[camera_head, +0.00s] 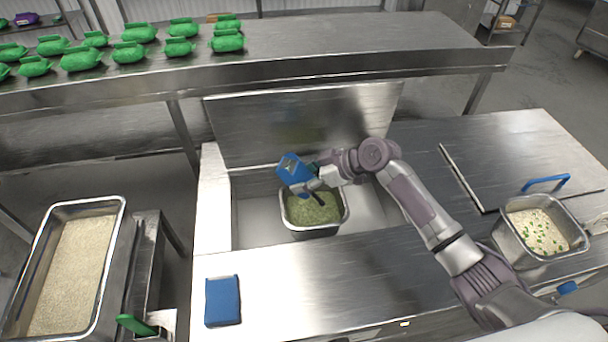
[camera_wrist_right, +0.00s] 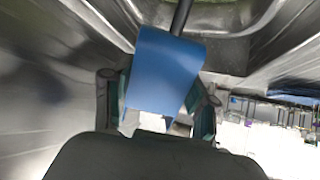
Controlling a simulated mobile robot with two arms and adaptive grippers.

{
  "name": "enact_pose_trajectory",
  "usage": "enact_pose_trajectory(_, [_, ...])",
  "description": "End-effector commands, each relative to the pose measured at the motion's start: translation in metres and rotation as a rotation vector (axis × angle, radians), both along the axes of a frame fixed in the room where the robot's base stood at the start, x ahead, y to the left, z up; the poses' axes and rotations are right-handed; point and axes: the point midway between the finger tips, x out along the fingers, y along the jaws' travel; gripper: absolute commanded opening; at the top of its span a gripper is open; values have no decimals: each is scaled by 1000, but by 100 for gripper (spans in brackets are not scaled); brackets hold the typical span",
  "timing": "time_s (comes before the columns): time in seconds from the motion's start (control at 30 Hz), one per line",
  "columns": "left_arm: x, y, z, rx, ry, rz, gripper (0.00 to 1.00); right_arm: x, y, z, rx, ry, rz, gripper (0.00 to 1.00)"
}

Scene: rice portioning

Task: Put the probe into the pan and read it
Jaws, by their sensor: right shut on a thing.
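The probe (camera_head: 292,168) has a blue body and a dark stem. My right gripper (camera_head: 312,184) is shut on it and holds it over the pan (camera_head: 315,232), a metal pan of green food in an open steel well. In the right wrist view the blue probe body (camera_wrist_right: 166,72) sits between the two fingers (camera_wrist_right: 160,110), and its dark stem points away toward a metal rim. Whether the stem's tip is in the green food I cannot tell. No reading shows. My left gripper is not in view.
The well's raised lid (camera_head: 300,125) stands behind the pan. A blue block (camera_head: 222,300) lies on the front counter. A rice tray (camera_head: 122,212) is at left, and a pan of rice with green bits (camera_head: 512,240) at right. Green packs (camera_head: 130,52) fill the back shelf's left.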

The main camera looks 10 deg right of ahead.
Motion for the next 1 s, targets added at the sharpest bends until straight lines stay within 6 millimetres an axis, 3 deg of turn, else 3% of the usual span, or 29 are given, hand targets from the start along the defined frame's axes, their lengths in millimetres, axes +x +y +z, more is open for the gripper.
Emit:
enact_pose_trajectory(0.53, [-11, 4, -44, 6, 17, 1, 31, 0, 0, -57, 0, -2, -2, 23])
enact_pose_trajectory(1.0, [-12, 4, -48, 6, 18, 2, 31, 0, 0, -65, 0, -2, -2, 23])
